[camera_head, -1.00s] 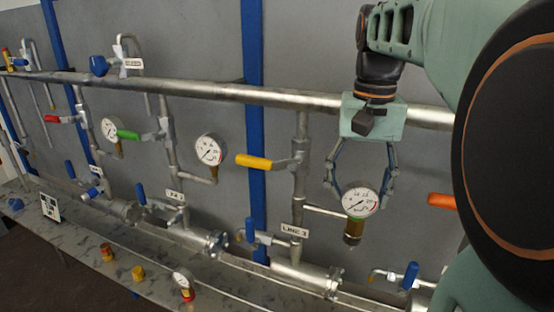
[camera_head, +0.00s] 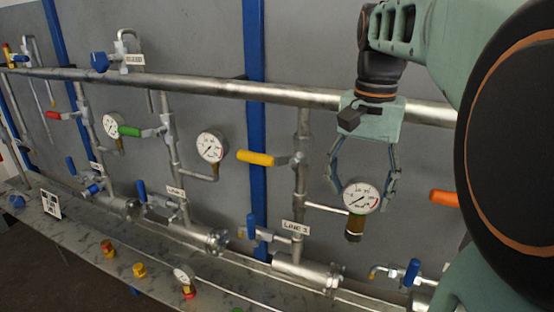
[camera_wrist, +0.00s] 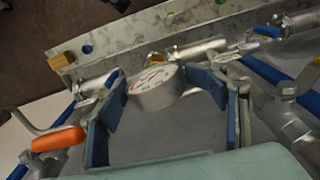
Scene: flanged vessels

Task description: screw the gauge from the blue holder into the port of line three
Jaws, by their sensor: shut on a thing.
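My gripper (camera_head: 364,190) points down and is shut on a round white-faced gauge (camera_head: 361,197). The gauge's face is towards the head camera, and its brass stem (camera_head: 355,224) hangs below with a dark lower end. The gauge also shows between the blue finger pads in the wrist view (camera_wrist: 153,90). Line three has its label (camera_head: 295,227) low on its pipe. Its thin side branch (camera_head: 325,207) runs right to behind the stem. The port at its end is hidden, so I cannot tell whether the stem touches it. I cannot make out the blue holder.
A yellow-handled valve (camera_head: 256,158) is left of my gripper and an orange handle (camera_head: 443,197) is close on its right. A mounted gauge (camera_head: 211,147) is on the line to the left. Another gauge with a red base (camera_head: 184,280) and yellow fittings (camera_head: 139,270) stand on the ledge.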

